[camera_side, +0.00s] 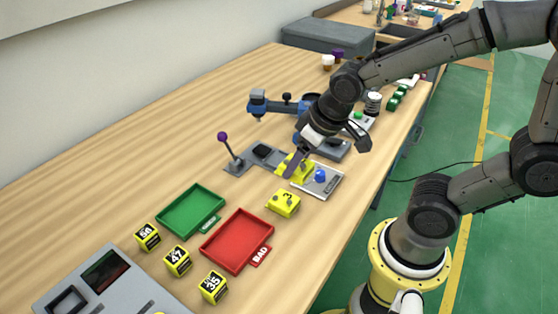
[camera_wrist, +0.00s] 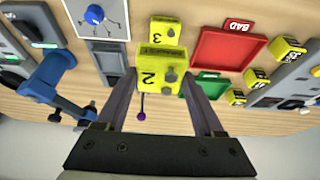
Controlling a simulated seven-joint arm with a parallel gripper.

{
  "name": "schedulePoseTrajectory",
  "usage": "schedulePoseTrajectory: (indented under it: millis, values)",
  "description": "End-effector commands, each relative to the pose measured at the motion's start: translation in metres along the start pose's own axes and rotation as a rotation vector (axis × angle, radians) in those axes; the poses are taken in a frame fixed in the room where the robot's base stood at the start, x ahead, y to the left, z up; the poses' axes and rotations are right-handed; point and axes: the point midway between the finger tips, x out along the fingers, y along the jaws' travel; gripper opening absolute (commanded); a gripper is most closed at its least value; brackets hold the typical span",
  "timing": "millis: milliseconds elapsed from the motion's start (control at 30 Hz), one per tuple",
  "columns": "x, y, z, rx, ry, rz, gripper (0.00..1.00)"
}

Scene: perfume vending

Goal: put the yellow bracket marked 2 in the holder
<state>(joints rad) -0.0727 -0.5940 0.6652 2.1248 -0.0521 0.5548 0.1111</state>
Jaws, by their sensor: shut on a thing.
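The yellow bracket marked 2 (camera_wrist: 152,78) is between the two fingers of my gripper (camera_wrist: 158,90) in the wrist view, its number facing the camera. In the side view the same bracket (camera_side: 304,172) is partly hidden by my gripper (camera_side: 293,165), which is shut on it. It is low over the table, beside a white panel with a blue knob (camera_side: 320,177). I cannot tell whether it touches anything below. A second yellow bracket, marked 3 (camera_side: 285,204), sits on the table nearby and shows behind the first in the wrist view (camera_wrist: 166,32). I cannot clearly make out the holder.
A grey fixture with a purple-knobbed lever (camera_side: 223,137) stands left of my gripper. A green tray (camera_side: 192,211) and a red tray marked BAD (camera_side: 237,241) lie in front, with several yellow numbered cubes. A blue device (camera_side: 258,103) stands behind.

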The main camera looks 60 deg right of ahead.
Motion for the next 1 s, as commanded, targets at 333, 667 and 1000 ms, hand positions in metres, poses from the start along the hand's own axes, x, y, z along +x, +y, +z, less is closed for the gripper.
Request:
schedulePoseTrajectory:
  millis: [333,667,1000]
  values:
    - [-0.014,-0.002,0.003,-0.079,0.005,-0.034,0.00]
    - [0.008,0.021,-0.077,-0.198,-0.002,-0.084,0.00]
    - [0.067,0.105,-0.108,-0.050,-0.001,-0.021,0.00]
